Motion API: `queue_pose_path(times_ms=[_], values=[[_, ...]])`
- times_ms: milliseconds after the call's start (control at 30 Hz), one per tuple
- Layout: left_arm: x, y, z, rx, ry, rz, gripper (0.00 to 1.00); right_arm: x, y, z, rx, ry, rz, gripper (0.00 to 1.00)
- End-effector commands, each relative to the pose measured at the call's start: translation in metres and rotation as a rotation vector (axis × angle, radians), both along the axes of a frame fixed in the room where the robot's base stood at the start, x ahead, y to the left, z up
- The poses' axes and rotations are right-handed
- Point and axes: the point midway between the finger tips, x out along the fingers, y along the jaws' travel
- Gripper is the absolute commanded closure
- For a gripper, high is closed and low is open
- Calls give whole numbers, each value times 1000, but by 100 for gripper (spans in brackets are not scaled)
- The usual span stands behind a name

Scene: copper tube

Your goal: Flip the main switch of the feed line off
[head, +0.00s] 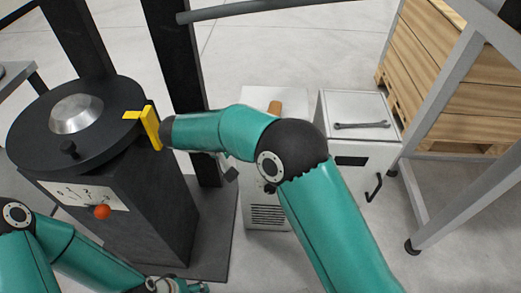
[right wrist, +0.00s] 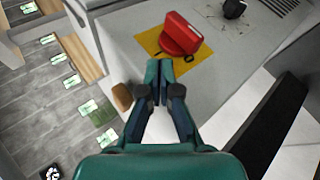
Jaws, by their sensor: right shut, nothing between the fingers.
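The main switch is a red rotary handle (right wrist: 181,34) on a yellow plate (right wrist: 150,41), fixed to a light grey cabinet face, in the right wrist view. The handle lies slanted across the plate. My right gripper (right wrist: 158,66) is shut and empty, its tips just below the plate's lower edge in that picture, seemingly short of the handle. In the head view my right arm covers the switch and most of its gripper in front of the grey cabinet (head: 266,220).
A black machine (head: 150,215) with a round top, yellow bracket (head: 150,126) and orange ball knob (head: 102,212) stands left. A dark knob (right wrist: 234,9) sits near the switch.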

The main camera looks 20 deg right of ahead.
Motion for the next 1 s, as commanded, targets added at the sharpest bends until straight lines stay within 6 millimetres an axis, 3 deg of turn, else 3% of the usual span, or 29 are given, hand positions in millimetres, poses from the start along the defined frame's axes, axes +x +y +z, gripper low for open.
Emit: queue_pose_path(times_ms=[33, 200, 400, 1000], values=[[0, 0, 12, 0, 0, 0, 39, -1, 14, 10, -2, 1, 6, 100], [0, 0, 32, 0, 0, 0, 39, -4, 44, 27, -3, 2, 4, 100], [0, 0, 47, 0, 0, 0, 39, -7, 68, 38, -2, 3, 1, 100], [0, 0, 48, 0, 0, 0, 39, -8, 75, 38, -2, 1, 0, 100]])
